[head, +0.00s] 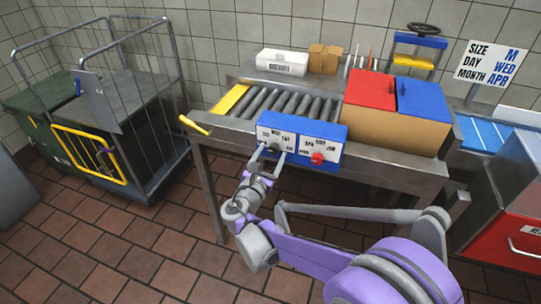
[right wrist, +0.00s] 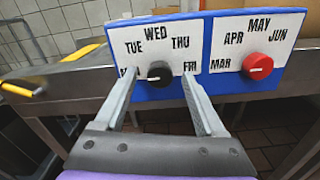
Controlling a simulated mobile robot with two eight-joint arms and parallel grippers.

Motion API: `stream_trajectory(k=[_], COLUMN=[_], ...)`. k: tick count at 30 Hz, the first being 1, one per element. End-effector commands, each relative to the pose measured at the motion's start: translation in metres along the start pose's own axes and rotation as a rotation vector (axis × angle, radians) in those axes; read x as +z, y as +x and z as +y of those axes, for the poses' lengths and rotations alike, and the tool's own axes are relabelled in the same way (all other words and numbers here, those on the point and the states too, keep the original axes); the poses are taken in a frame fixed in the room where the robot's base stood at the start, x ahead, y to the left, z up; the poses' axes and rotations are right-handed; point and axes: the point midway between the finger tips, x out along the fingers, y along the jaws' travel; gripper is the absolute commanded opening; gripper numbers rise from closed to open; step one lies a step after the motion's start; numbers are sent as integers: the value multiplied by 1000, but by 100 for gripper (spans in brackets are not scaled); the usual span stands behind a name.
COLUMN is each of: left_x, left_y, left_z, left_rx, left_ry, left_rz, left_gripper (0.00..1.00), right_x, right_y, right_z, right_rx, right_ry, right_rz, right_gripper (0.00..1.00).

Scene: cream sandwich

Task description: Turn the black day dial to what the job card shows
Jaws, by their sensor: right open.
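The job card (head: 491,63) at the upper right reads SIZE M, DAY WED, MONTH APR. The black day dial (right wrist: 160,72) sits on the left white plate of the blue panel, with TUE, WED, THU and FRI legible around it; the label at lower left is mostly hidden by a finger. Which day its pointer marks is too small to tell. My right gripper (head: 270,153) is open in front of the panel, and in the right wrist view its fingers (right wrist: 160,80) stand on either side of the black dial. Contact cannot be told. My left gripper is out of view.
A red dial (right wrist: 257,67) with month labels is just right of the black one on the blue panel (head: 343,133). Behind are a roller conveyor (head: 290,103) and a cardboard box with red and blue lids (head: 370,90). A wire cart (head: 150,70) stands left.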

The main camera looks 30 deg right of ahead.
Motion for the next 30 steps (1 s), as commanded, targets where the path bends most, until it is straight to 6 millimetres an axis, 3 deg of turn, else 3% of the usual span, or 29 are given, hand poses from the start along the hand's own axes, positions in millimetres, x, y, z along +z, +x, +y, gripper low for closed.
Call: stream_trajectory(k=[2, 13, 23, 30], left_x=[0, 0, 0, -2], left_y=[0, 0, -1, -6], left_z=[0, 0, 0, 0], left_rx=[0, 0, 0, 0], left_ry=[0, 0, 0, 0], left_rz=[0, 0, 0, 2], left_gripper=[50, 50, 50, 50], right_x=[0, 0, 0, 0], right_y=[0, 0, -1, -1], right_z=[0, 0, 0, 0], right_rx=[0, 0, 0, 0], right_ry=[0, 0, 21, 132], right_rz=[0, 0, 1, 1], right_gripper=[68, 2, 0, 0])
